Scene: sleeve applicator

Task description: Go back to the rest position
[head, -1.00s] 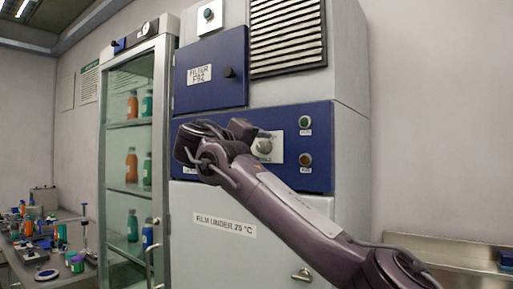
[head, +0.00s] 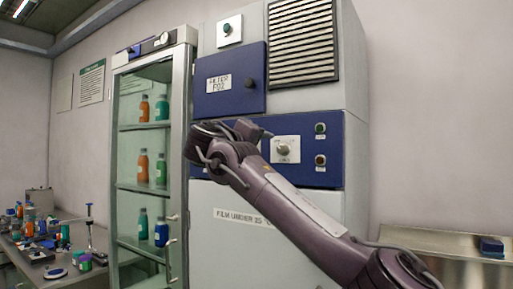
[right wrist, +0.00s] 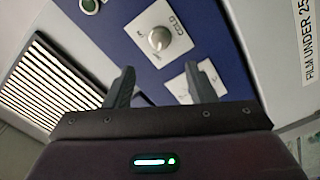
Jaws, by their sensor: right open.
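My right arm reaches up from the lower right in the head view, its gripper (head: 210,145) in front of the machine's blue control panel (head: 328,155). In the right wrist view, the two fingers of my right gripper (right wrist: 160,85) stand apart with nothing between them. A silver knob (right wrist: 158,38) on a white plate marked COLD lies beyond the fingers; the knob also shows in the head view (head: 283,149), right of the gripper. The gripper looks apart from the knob. My left gripper is not in view.
A glass-door cabinet (head: 184,110) with several bottles stands left of the machine. A bench (head: 75,273) at the far left holds bottles and small tools. A metal counter (head: 430,243) with a dark blue block (head: 491,246) is at the right.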

